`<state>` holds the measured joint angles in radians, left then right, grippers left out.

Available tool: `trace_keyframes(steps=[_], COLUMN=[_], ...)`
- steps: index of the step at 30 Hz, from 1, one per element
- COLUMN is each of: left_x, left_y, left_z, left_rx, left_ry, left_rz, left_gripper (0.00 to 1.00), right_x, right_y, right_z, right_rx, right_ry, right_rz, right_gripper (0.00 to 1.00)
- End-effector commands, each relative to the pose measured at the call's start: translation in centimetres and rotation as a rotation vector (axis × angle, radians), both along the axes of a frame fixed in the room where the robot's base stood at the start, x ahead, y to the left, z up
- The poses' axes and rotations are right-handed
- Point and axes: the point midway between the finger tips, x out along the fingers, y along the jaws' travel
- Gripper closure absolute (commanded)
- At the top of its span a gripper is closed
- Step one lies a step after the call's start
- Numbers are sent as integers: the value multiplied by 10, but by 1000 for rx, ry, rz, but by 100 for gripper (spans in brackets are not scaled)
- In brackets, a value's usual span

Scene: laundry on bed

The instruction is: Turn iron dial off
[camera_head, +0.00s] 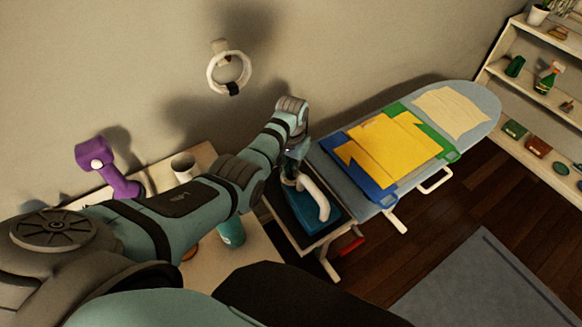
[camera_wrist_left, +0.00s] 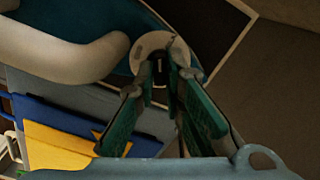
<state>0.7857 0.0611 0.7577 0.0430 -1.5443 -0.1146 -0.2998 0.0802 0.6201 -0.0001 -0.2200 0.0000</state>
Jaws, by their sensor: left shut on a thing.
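The iron (camera_head: 298,216) is blue-teal with a cream handle and sits on the dark rest at the near end of the ironing board. Its body (camera_wrist_left: 85,80) and curved handle (camera_wrist_left: 50,50) fill the upper left of the left wrist view. The dial (camera_wrist_left: 158,48) is a pale disc with a dark raised knob, beside the handle. My left gripper (camera_head: 294,160) reaches down over the iron. In the left wrist view its green fingertips (camera_wrist_left: 160,82) are shut on the dial's knob. The fingers partly hide the dial, and it cannot be made out in the head view. My right gripper is out of view.
Folded yellow, blue and green cloths (camera_head: 385,147) and a cream cloth (camera_head: 450,112) lie on the ironing board (camera_head: 478,98). A side table (camera_head: 255,262) holds a white mug (camera_head: 183,166) and a purple object (camera_head: 118,180). Shelves (camera_head: 520,130) stand right; a rug (camera_head: 480,285) lies below.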

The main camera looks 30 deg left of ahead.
Motion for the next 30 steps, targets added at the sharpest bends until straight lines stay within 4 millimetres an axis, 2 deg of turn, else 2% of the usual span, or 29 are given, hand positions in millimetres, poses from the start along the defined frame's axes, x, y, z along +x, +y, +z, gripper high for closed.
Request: trace_keyframes(steps=[30], left_x=[0], left_y=[-1], left_z=[0], left_rx=[-5], left_ry=[-1], left_rz=[926], left_gripper=[100], right_x=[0], right_y=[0], right_z=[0], right_rx=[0], right_ry=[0], right_rz=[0], right_gripper=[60])
